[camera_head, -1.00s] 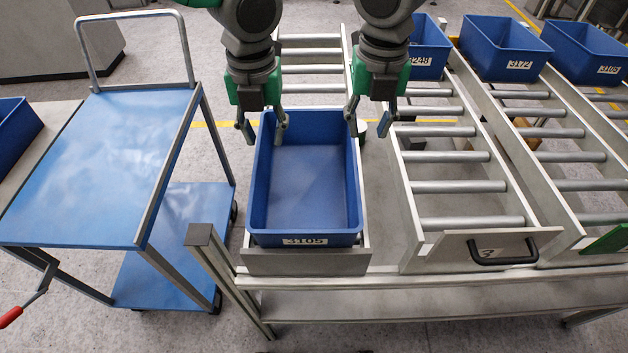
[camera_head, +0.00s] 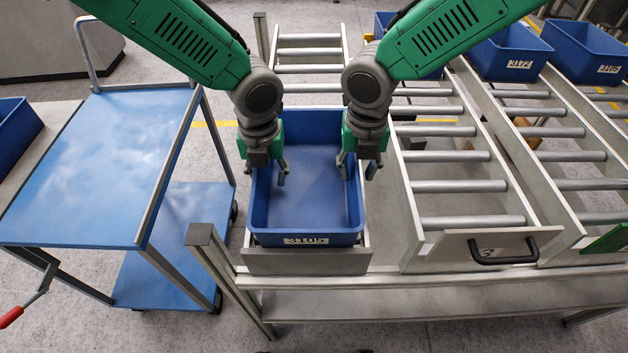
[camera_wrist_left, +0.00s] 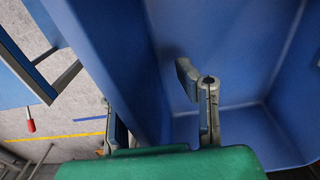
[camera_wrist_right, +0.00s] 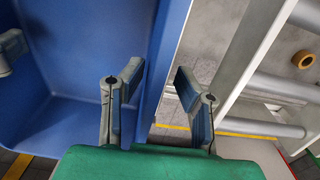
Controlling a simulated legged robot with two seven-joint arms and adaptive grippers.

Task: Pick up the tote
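The blue tote (camera_head: 312,208), labelled 3105, sits upright and empty at the front end of the left roller lane. My left gripper (camera_head: 266,172) is open at the tote's left wall. In the left wrist view, its fingers (camera_wrist_left: 150,104) straddle that wall, one inside and one outside. My right gripper (camera_head: 357,170) is open at the right wall. In the right wrist view, its fingers (camera_wrist_right: 160,83) straddle that wall (camera_wrist_right: 160,50) likewise. I cannot tell whether any finger touches a wall.
A cart (camera_head: 100,165) with a blue top stands to the left, its top clear. A roller lane with a black-handled front panel (camera_head: 500,248) lies right of the tote. More blue totes (camera_head: 505,52) stand at the back right. A grey frame post (camera_head: 202,236) is at front left.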

